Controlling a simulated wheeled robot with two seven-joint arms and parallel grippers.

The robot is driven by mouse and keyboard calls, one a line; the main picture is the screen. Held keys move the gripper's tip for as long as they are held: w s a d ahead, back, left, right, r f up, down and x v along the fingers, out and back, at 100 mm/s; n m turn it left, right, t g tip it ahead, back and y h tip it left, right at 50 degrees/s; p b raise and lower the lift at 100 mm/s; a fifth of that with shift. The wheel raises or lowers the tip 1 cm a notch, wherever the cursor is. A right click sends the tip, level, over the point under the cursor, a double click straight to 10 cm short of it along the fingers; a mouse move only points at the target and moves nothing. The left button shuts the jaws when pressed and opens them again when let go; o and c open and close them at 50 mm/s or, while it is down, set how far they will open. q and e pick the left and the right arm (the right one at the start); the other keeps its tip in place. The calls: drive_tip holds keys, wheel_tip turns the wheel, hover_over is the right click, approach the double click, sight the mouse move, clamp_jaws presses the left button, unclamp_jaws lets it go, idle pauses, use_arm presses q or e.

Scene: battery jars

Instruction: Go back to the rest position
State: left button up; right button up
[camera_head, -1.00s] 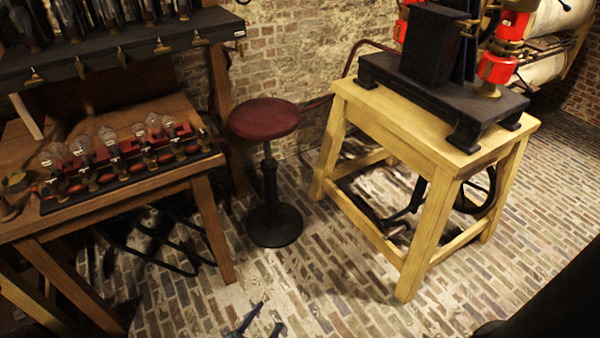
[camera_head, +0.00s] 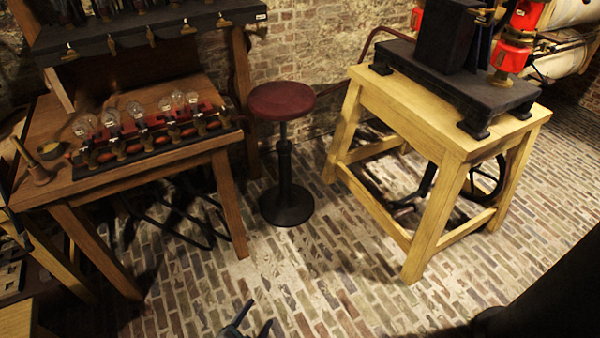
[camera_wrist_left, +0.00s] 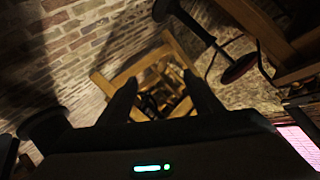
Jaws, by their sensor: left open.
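My left gripper (camera_head: 259,313) shows at the bottom edge of the head view, with only its fingertips visible above the brick floor. In the left wrist view its two dark fingers (camera_wrist_left: 163,98) stand apart with nothing between them; the pale wooden stand (camera_wrist_left: 98,82) shows beyond them. The gripper is open, empty and clear of the furniture. My right gripper is not in view.
The pale wooden stand (camera_head: 430,135) carries a black machine (camera_head: 430,75). The brick floor (camera_head: 330,285) in front is clear.

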use_arm(q)
drive_tip(key=shift+s+a+f, duration=0.15)
drive_tip(key=shift+s+a, duration=0.2)
drive_tip(key=shift+s, duration=0.1)
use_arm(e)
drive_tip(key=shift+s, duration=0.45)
use_arm(q)
drive_tip(key=s+a+f+n+g+y, duration=0.1)
drive_tip(key=s+f+n, duration=0.3)
drive_tip(key=s+f, duration=0.4)
drive_tip(key=s+a+f+n+g+y, duration=0.1)
drive_tip(key=s+f+n+g, duration=0.3)
drive_tip(key=s+f, duration=0.5)
drive_tip(key=s+a+n, duration=0.1)
drive_tip(key=s, duration=0.2)
drive_tip(key=shift+a+g, duration=0.3)
drive_tip(key=shift+a, duration=0.1)
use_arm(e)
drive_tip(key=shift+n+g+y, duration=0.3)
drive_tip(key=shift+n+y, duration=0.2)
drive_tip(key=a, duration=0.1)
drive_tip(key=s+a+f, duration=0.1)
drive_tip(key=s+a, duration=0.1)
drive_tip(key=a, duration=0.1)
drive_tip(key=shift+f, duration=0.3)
